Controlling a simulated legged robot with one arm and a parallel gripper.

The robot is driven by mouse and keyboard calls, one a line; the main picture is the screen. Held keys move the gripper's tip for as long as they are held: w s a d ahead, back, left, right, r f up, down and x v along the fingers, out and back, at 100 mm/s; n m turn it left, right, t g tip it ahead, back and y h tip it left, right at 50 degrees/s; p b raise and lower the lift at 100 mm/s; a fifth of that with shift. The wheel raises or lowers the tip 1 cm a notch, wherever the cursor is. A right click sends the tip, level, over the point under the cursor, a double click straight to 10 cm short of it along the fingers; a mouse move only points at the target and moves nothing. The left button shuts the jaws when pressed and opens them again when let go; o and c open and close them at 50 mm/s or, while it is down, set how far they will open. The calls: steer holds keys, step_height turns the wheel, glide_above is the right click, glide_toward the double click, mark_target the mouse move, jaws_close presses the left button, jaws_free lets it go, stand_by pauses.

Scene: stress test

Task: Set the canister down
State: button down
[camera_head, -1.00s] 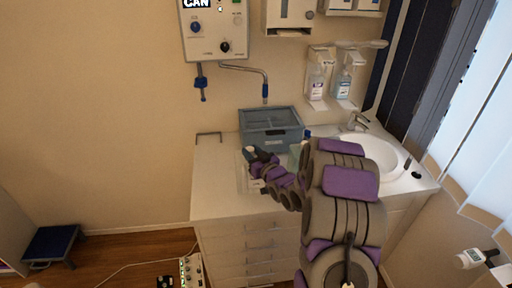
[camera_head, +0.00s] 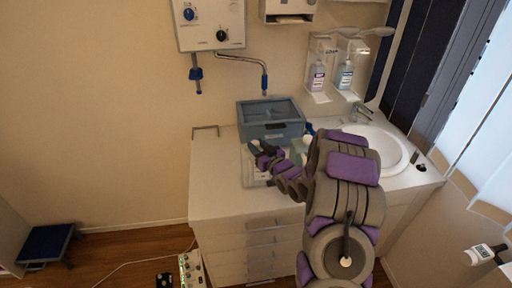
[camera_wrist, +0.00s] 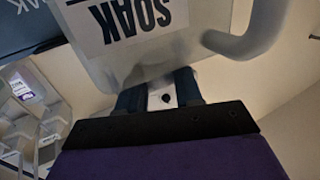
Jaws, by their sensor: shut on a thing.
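The canister is pale and translucent. In the head view the canister (camera_head: 250,172) is at the counter, in front of the blue-grey box and partly hidden by my arm. In the wrist view the canister (camera_wrist: 205,35) fills the top middle, with a white label reading "SOAK" upside down and a curved handle at right. My gripper (camera_head: 262,150) is shut on the canister; its dark fingers also show in the wrist view (camera_wrist: 160,98). I cannot tell whether the canister's base touches the counter.
The white counter (camera_head: 214,185) has bare room left of the canister. The lidded blue-grey box (camera_head: 270,130) stands behind it. A sink (camera_head: 385,145) with a tap is at right. Soap bottles (camera_head: 317,77) hang on the wall, and a metal pipe (camera_head: 264,75) hangs above the box.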

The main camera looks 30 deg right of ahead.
steer(key=c, duration=0.9)
jaws_free()
steer(key=shift+d+f, duration=0.15)
steer(key=shift+d, duration=0.1)
steer(key=shift+o, duration=0.7)
steer(key=shift+a, duration=0.35)
steer(key=s+d+p, duration=0.2)
steer(key=s, duration=1)
steer(key=s+a+r+g, duration=0.3)
steer(key=s+a+g, duration=0.3)
steer(key=s, duration=0.6)
steer(key=s+a+r+m+g+h, duration=0.1)
steer(key=s+a+r+g, duration=0.2)
steer(key=s+a+g, duration=0.4)
steer(key=s+a+r+g+h, duration=0.1)
steer(key=s+a+r+g, duration=0.3)
steer(key=s+a, duration=0.5)
steer(key=s+g, duration=0.2)
steer(key=s, duration=0.7)
steer(key=shift+s+g, duration=0.25)
steer(key=shift+g, duration=0.05)
steer(key=shift+d, duration=0.1)
